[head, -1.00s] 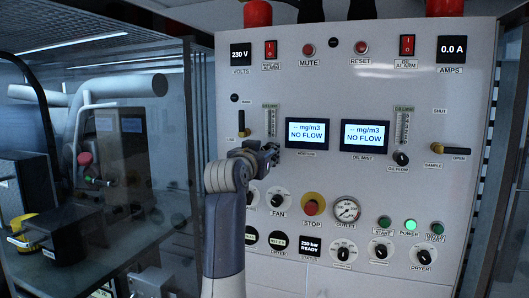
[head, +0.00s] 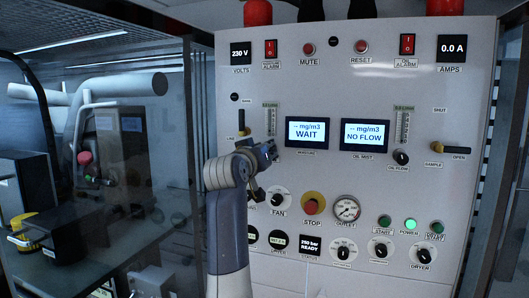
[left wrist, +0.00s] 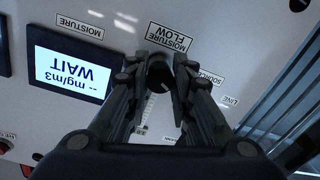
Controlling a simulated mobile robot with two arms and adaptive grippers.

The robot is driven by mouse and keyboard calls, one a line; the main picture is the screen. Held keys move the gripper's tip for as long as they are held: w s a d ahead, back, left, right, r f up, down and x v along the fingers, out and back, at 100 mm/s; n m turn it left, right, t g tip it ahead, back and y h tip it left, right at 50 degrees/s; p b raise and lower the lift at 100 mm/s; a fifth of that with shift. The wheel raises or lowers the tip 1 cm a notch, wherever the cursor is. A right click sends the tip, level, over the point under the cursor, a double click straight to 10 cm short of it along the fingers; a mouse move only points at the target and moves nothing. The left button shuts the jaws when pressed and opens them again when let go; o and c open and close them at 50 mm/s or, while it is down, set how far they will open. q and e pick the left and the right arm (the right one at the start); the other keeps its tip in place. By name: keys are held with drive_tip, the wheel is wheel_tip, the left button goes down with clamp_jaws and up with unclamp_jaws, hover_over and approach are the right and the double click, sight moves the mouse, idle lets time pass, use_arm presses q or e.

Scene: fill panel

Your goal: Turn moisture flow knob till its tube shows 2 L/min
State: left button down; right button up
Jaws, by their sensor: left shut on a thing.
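The moisture flow knob is a dark round knob (left wrist: 159,73) beside the "MOISTURE FLOW" label (left wrist: 169,37) in the left wrist view. My left gripper (left wrist: 161,68) is shut on it, one finger on each side. In the head view my left gripper (head: 270,152) covers the knob, below the moisture flow tube (head: 271,120). That tube is a narrow scale, too small to read. Part of it shows between my fingers in the left wrist view (left wrist: 147,110). The moisture display (head: 307,134) reads "-- mg/m3 WAIT". My right gripper is not in view.
The oil mist display (head: 365,135) reads "NO FLOW". The oil flow knob (head: 400,158) sits under its own tube (head: 402,127). A red stop button (head: 312,207) is below right of my gripper.

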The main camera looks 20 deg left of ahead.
use_arm(q)
drive_tip(key=shift+r+n, duration=0.1)
drive_tip(key=shift+n, duration=4.3)
drive_tip(key=c, duration=1.4)
unclamp_jaws()
